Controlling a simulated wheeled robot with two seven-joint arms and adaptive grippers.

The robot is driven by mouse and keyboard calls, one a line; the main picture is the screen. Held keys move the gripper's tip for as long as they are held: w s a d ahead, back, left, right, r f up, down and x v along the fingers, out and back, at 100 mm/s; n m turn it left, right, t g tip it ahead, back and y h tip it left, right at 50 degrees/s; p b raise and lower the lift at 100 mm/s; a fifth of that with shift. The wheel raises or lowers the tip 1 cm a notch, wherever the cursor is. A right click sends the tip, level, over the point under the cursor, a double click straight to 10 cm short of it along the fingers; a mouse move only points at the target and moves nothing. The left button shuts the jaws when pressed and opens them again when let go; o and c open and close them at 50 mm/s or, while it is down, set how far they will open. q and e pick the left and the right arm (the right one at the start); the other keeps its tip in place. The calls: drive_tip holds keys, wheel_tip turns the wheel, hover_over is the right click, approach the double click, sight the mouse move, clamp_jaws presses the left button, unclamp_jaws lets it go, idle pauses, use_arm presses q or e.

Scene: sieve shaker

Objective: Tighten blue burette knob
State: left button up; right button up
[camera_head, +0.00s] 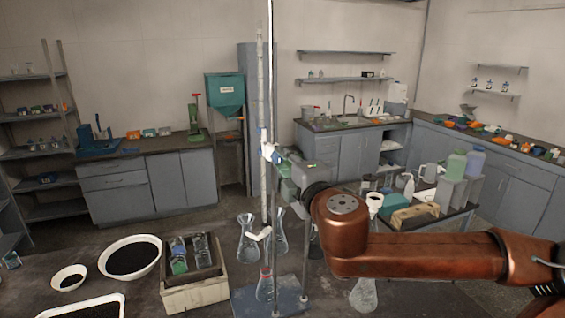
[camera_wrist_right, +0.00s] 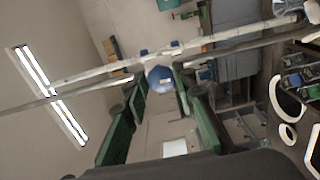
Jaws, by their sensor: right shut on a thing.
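The tall, thin white burette (camera_head: 262,95) stands upright at the middle of the head view, beside a metal stand rod (camera_head: 272,60). A clamp with a small blue part (camera_head: 262,136) joins them. My right gripper (camera_head: 284,172) reaches in from the right at clamp height. In the right wrist view the round blue knob (camera_wrist_right: 159,78) lies between the tips of the green finger pads of my right gripper (camera_wrist_right: 161,86). The fingers are shut on it. In the head view the gripper hides the gripped knob. My left gripper is not in view.
The stand's blue base (camera_head: 270,302) is on the front bench, with glass flasks (camera_head: 247,240) around the rod. White bowls (camera_head: 131,257) and a box of bottles (camera_head: 195,292) are at left. A side table with bottles (camera_head: 455,165) stands behind my arm.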

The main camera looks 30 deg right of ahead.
drive_tip(key=o, duration=1.1)
drive_tip(key=shift+o, duration=0.2)
drive_tip(key=shift+s, duration=0.2)
drive_tip(key=v, duration=0.7)
